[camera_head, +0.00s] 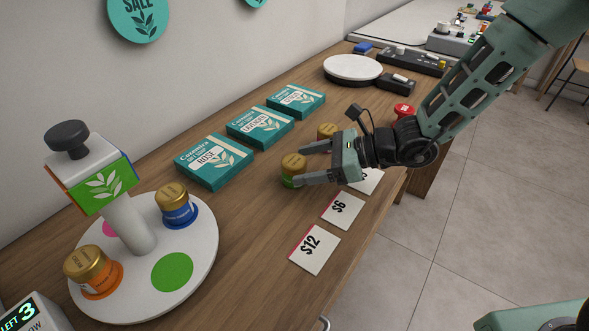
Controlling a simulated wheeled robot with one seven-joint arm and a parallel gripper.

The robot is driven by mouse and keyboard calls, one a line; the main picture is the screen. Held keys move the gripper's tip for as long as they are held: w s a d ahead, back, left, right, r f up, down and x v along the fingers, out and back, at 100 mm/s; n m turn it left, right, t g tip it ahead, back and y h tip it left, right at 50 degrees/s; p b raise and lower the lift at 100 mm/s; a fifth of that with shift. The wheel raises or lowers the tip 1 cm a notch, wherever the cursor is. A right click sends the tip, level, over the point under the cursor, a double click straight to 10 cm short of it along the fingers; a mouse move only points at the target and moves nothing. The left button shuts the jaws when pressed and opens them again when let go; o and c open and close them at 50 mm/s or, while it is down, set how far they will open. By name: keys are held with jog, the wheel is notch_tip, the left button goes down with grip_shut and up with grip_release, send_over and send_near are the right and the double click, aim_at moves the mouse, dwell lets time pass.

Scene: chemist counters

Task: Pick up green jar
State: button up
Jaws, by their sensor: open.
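The green jar (288,183) with a gold lid stands on the wooden counter, in front of the teal boxes. My gripper (303,167) is open, with one finger behind and one in front of the jar's right side. The jar lies at the fingertips; whether they touch it I cannot tell. The near finger hides part of the jar's lower right side.
A round white stand (205,262) at the left holds a blue jar (178,212) and an orange jar (100,281). Another gold-lidded jar (327,131) is just behind my gripper. Teal boxes (214,161) line the back. Price cards (315,249) lie along the front edge.

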aim_at(288, 173)
jog(key=shift+s+f+p+x, duration=0.1)
jog(key=shift+f+x, duration=0.05)
jog(key=shift+x, duration=0.75)
jog(key=shift+s+f+p+x, duration=0.1)
jog(key=shift+f+x, duration=0.1)
jog(key=shift+x, duration=0.65)
jog(key=shift+f+p+x, duration=0.1)
jog(key=shift+f+x, duration=0.05)
jog(key=shift+x, duration=0.75)
jog(key=shift+d, duration=0.15)
jog(key=c, duration=1.1)
